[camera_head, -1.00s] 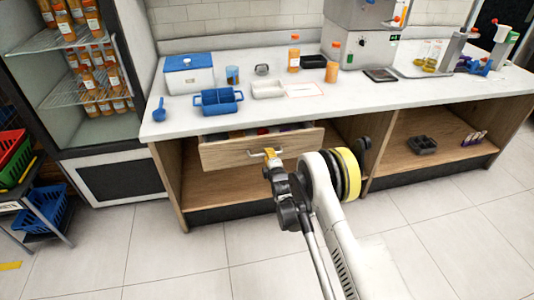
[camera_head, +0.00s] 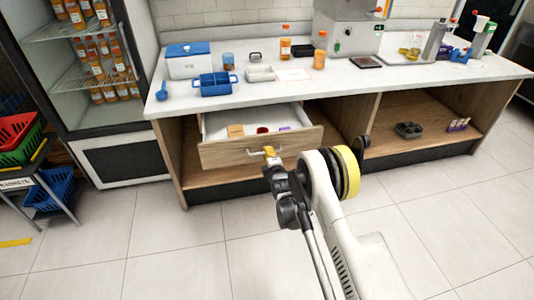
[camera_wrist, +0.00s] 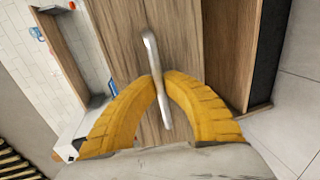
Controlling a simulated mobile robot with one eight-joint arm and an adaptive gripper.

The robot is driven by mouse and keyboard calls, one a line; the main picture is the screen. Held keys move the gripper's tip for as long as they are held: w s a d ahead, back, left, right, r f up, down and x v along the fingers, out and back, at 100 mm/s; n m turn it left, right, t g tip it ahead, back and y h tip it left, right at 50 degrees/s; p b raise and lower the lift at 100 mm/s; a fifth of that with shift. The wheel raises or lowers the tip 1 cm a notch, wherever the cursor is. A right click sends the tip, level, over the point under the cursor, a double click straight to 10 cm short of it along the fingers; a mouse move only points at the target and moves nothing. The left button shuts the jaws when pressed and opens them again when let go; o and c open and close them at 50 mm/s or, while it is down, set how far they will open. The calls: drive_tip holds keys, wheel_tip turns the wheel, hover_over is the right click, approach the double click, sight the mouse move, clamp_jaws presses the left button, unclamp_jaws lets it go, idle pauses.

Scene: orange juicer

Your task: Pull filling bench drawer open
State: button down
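The wooden bench drawer (camera_head: 235,153) stands partly open below the white counter. Its white interior shows, with an orange-brown item (camera_head: 235,131), a red item (camera_head: 263,130) and a purple item (camera_head: 285,128) inside. A silver bar handle (camera_head: 250,153) is on its front. My gripper (camera_head: 270,152) is at the handle's right part. In the wrist view, the yellow fingers of my gripper (camera_wrist: 161,80) close around the handle (camera_wrist: 152,52), one finger on each side. The contact points are partly hidden by the fingers.
The counter (camera_head: 400,78) carries a blue caddy (camera_head: 215,84), a blue-lidded box (camera_head: 188,62), bottles and a machine. An open shelf (camera_head: 430,135) is to the right. A fridge (camera_head: 90,60) and basket rack (camera_head: 35,175) stand left. The floor before the bench is clear.

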sight(265, 136)
drive_tip(key=c, duration=1.5)
unclamp_jaws()
drive_tip(key=o, duration=0.9)
wheel_tip(265, 136, up, 7)
drive_tip(key=shift+w+f, duration=0.1)
drive_tip(key=shift+w, duration=0.05)
drive_tip(key=r, duration=0.2)
drive_tip(key=shift+s+r, duration=0.2)
drive_tip(key=shift+r, duration=0.2)
drive_tip(key=c, duration=0.9)
drive_tip(key=shift+r, duration=0.3)
drive_tip(key=shift+w+f, duration=0.1)
